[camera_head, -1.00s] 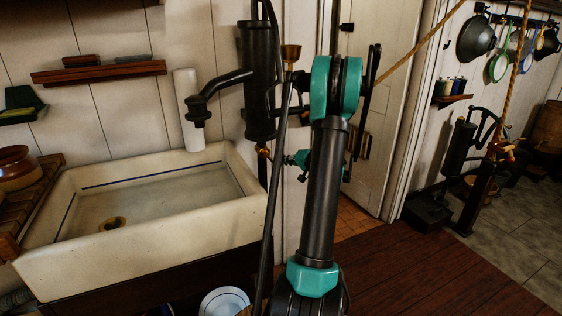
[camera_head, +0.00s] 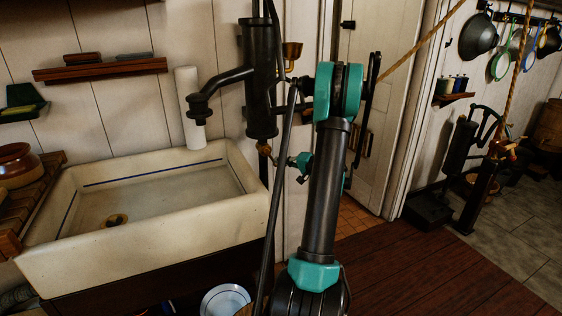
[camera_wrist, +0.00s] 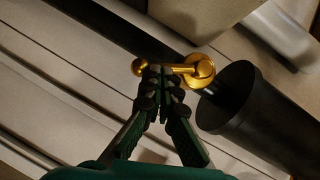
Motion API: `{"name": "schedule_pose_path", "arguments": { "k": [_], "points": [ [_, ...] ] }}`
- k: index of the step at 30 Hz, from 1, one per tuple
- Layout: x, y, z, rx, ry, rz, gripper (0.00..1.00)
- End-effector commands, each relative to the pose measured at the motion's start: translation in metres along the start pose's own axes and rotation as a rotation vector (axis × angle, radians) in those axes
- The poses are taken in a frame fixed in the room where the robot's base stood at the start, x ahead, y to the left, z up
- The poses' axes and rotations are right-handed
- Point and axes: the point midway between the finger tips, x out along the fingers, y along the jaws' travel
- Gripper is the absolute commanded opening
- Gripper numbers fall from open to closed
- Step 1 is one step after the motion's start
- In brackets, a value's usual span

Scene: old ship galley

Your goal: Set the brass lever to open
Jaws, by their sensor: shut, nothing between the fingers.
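The brass lever (camera_wrist: 180,69) shows in the wrist view, with a round hub at its right and a ball knob at its left end. Its hub sits by the lower end of the black pump cylinder (camera_wrist: 258,105). My gripper (camera_wrist: 164,78) is shut and empty, its dark fingertips at the lever's arm between knob and hub. They overlap the arm's lower edge; I cannot tell whether they touch. In the head view the lever is a small brass spot (camera_head: 264,148) below the pump cylinder (camera_head: 260,80), with my gripper (camera_head: 285,158) just right of it.
The pale sink (camera_head: 150,235) stands left of the pump, under its black spout (camera_head: 200,105). A thin black pump rod (camera_head: 279,200) runs down close to my gripper. A wooden shelf (camera_head: 100,69) is on the wall. Plank floor (camera_head: 410,265) lies open at the right.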

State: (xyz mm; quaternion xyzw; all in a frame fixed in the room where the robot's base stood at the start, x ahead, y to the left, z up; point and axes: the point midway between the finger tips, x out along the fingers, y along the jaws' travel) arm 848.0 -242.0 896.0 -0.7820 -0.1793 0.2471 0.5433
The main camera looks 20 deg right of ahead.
Motion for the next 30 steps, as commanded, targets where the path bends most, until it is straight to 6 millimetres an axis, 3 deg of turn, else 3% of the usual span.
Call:
{"name": "schedule_pose_path", "arguments": {
  "k": [30],
  "points": [
    [0.009,0.007,0.013,0.011,-0.001,-0.007,0.0]
  ]
}}
